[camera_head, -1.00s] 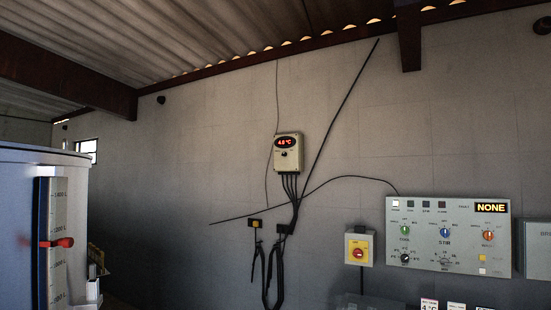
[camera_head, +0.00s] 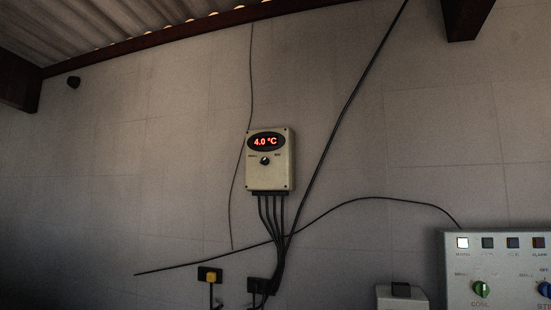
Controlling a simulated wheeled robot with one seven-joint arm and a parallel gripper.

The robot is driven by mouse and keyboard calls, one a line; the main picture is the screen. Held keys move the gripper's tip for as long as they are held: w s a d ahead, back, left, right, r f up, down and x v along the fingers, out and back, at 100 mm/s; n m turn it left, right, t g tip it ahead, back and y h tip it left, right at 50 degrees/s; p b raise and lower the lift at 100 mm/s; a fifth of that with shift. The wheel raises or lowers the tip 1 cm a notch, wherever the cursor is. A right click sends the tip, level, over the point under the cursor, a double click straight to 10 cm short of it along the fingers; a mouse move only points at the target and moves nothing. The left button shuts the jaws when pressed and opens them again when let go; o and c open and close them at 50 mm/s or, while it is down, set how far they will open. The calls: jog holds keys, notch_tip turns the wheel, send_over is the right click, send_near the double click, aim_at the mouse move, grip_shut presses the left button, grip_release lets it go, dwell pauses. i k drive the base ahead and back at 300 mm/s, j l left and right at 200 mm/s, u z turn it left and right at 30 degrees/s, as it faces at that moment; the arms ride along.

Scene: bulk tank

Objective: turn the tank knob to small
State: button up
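A grey control panel (camera_head: 463,265) is cut off by the lower right corner. It bears a green knob (camera_head: 481,289), with a label below that looks like "COOL", and a blue knob (camera_head: 545,289) at the right edge. A beige wall box (camera_head: 270,178) near the middle has a red display (camera_head: 266,142) reading 4.0 °C and a small black knob (camera_head: 264,160). The tiny words beside the knobs are too small to read surely, so I cannot tell which is the tank knob. My gripper is not in view.
Black cables (camera_head: 277,225) run down from the wall box, and a long dark cable (camera_head: 352,95) slants up to the roof beam. Two small sockets sit below, one with a yellow plug (camera_head: 211,277). A grey box top (camera_head: 402,297) shows left of the panel.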

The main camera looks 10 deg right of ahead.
aim_at(264, 161)
jog(key=i+u, duration=0.1)
jog(key=i, duration=0.65)
jog(key=i+l+u, duration=0.25)
jog(key=i+u, duration=0.2)
jog(key=i, duration=0.15)
jog(key=i+l+u, duration=0.45)
jog(key=i+l, duration=0.05)
jog(key=i, duration=0.05)
